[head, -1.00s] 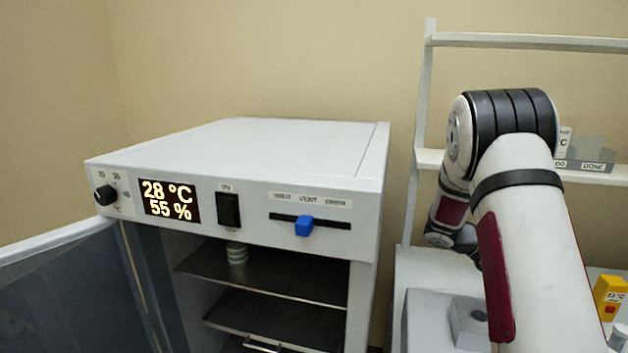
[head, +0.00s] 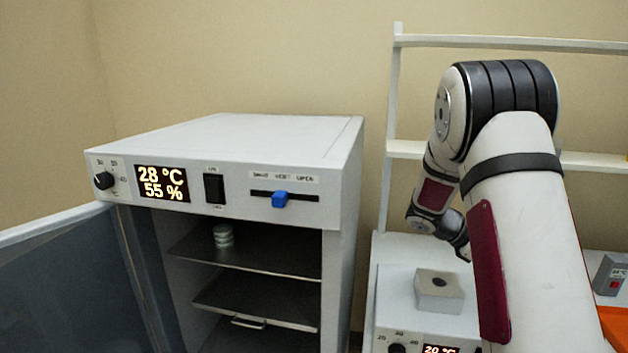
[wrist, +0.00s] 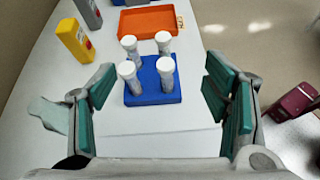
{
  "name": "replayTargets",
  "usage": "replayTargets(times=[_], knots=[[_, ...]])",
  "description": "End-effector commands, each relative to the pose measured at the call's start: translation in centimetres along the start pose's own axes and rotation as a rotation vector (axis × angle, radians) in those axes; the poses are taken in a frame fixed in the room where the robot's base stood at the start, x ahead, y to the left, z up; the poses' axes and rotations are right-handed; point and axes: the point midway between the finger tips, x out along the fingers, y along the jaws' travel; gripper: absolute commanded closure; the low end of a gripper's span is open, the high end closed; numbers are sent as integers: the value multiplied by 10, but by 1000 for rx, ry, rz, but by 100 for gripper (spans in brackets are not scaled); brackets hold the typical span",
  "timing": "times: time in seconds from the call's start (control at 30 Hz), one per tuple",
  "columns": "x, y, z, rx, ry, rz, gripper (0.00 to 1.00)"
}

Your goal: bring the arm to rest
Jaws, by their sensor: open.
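My arm shows at the right of the head view, bent down at its wrist; the gripper's end is hidden or too small to read there. In the wrist view my gripper (wrist: 170,105) is open, its green-padded fingers wide apart with nothing between them. Beyond the fingers, a blue rack (wrist: 152,92) holds several white-capped tubes (wrist: 130,70) upright on a white surface. The gripper appears apart from the rack.
An incubator (head: 240,150) reads 28 °C and 55 %, its door (head: 70,280) open at the left, with a small stacked item (head: 223,236) on its upper shelf (head: 260,259). An orange tray (wrist: 148,22) and yellow box (wrist: 74,42) lie beyond the rack. A shelf frame (head: 500,40) stands behind my arm.

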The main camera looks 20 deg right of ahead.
Motion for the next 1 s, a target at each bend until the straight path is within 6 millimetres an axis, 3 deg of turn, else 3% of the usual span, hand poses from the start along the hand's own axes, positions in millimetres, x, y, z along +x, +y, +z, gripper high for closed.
replayTargets(times=[0.27, 0.47, 0.7, 1.0], knots=[[-40, -23, 4, 146, 124, -9, 30], [-86, -58, 4, 318, 286, -29, 30], [-147, -119, -5, 552, 541, -88, 30], [-209, -202, -26, 790, 869, -209, 30]])
